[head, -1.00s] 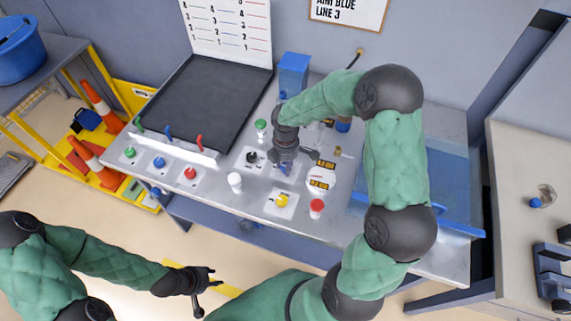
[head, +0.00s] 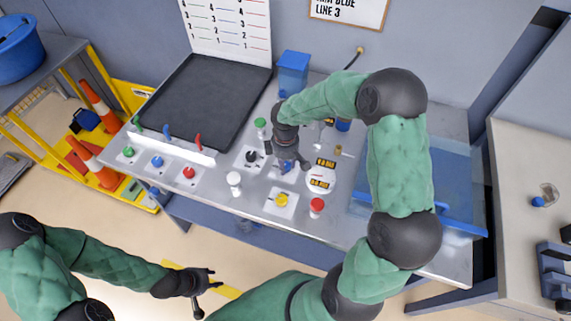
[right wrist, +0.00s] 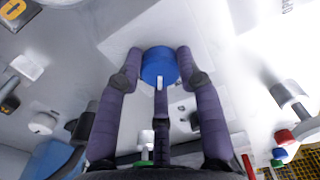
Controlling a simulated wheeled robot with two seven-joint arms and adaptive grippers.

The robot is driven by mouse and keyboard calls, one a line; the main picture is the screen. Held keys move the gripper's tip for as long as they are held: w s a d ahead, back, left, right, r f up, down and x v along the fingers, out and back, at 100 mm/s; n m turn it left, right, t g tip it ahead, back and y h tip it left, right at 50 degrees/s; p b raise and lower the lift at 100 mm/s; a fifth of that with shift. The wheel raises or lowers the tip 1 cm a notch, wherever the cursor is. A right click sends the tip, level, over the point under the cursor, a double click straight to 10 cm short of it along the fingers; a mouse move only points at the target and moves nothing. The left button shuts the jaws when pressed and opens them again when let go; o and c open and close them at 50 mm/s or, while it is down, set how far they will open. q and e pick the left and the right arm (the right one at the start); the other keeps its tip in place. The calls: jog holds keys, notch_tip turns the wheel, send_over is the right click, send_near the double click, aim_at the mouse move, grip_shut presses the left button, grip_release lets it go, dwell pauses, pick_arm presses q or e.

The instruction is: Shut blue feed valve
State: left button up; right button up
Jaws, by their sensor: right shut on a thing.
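A round blue knob (right wrist: 158,65) with a white pointer mark sits on a pale plate on the bench panel. My right gripper (head: 288,166) is over it, with its fingers (right wrist: 158,62) closed in around the knob's sides in the right wrist view. The white mark points toward the bottom of the right wrist view. My left gripper (head: 206,288) is empty, with its fingers spread, in front of the bench and away from the panel.
A yellow knob (head: 282,200), red-capped post (head: 317,206), white post (head: 234,182), black knob (head: 251,156) and round white gauge (head: 320,180) stand close around the right gripper. A black tray (head: 208,103) lies to the left. A blue box (head: 293,72) stands behind.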

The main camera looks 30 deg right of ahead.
jog(key=m+b, duration=0.1)
jog(key=m, duration=0.4)
jog(key=shift+f+m, duration=0.1)
jog(key=shift+m, duration=0.2)
jog(key=m+b, duration=0.1)
jog(key=m, duration=0.3)
jog(key=shift+m, duration=0.4)
jog(key=o, duration=1.1)
jog(key=shift+w, duration=0.1)
jog(key=shift+o, duration=0.2)
notch_tip(320, 180, up, 12)
